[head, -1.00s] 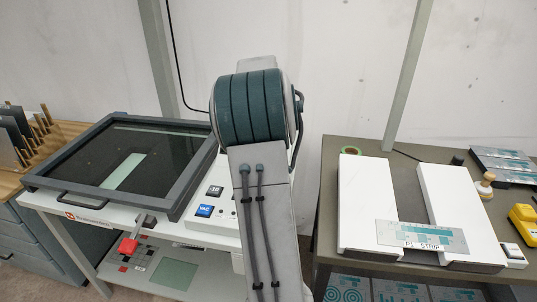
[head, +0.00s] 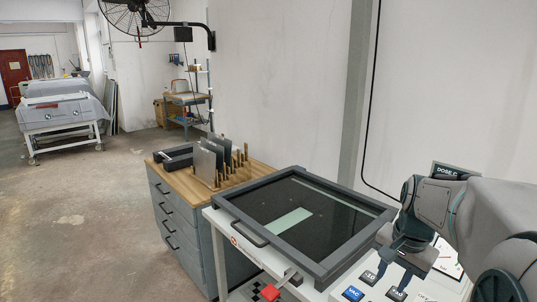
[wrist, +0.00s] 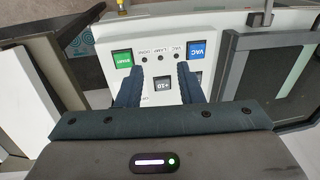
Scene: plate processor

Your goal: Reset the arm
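My gripper (wrist: 159,74) points at the control panel (wrist: 160,20) of the plate processor. Its two dark blue fingers are spread apart with nothing between them, and a dark "+10" button (wrist: 162,86) shows in the gap. A green START button (wrist: 122,58) lies just beyond the left finger and a blue VAC button (wrist: 197,50) beyond the right one. In the head view my gripper (head: 394,278) hangs above the panel at the lower right, its fingers pointing down near the blue VAC button (head: 353,293). I cannot tell whether the fingers touch the panel.
The dark-framed glass lid (head: 308,213) is down, with a pale green strip (head: 290,222) visible under it. A grey drawer cabinet (head: 183,225) with a plate rack (head: 225,180) stands left. Open floor (head: 85,215) lies beyond.

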